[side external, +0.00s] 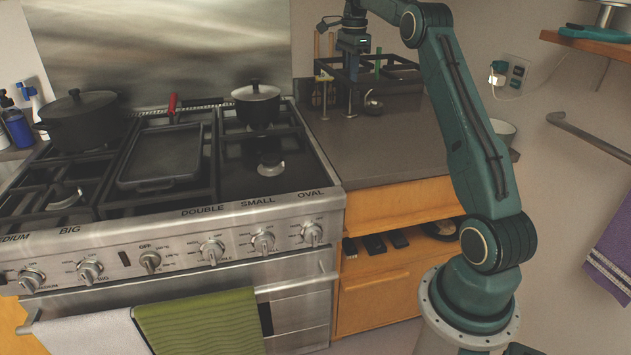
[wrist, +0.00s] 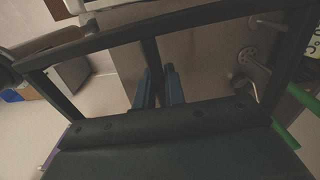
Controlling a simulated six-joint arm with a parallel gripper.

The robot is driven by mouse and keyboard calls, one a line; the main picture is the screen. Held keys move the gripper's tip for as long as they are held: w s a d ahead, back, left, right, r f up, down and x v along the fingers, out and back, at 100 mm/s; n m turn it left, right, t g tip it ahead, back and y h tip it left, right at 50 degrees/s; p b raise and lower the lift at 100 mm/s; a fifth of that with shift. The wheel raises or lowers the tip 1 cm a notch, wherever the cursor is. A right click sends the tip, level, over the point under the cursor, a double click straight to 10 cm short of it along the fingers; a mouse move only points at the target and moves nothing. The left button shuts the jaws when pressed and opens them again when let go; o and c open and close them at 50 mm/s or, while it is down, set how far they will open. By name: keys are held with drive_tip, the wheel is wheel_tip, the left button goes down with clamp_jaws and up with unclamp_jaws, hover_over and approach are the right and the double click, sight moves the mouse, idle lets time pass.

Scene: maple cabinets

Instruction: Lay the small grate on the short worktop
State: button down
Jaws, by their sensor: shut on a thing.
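The small grate (side external: 398,80) is a dark, open rectangular frame with crossbars, at the back of the short worktop (side external: 385,145). My gripper (side external: 352,62) is over it, shut on one of its bars. In the wrist view my gripper (wrist: 159,88) has its blue-grey fingers on either side of a middle bar of the grate (wrist: 215,24). The grate looks roughly level over the worktop. I cannot tell whether it touches the surface. Part of it is hidden by my gripper and by nearby utensils.
A ladle (side external: 373,103) and upright utensils stand close to the grate. The stove at left holds a black pot (side external: 80,117), a griddle (side external: 160,157) and a lidded pan (side external: 256,106); its front right burner (side external: 270,165) is bare. The worktop's front is clear.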

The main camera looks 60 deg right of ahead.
drive_tip(key=shift+s+d+r+m, duration=0.15)
drive_tip(key=shift+s+d+m, duration=0.35)
drive_tip(key=shift+d, duration=0.15)
wheel_tip(320, 180, down, 16)
drive_tip(key=shift+r, duration=0.1)
idle(0.4)
drive_tip(key=shift+f, duration=2.15)
drive_tip(key=shift+f, duration=0.1)
drive_tip(key=c, duration=1.5)
unclamp_jaws()
drive_tip(key=shift+f, duration=0.1)
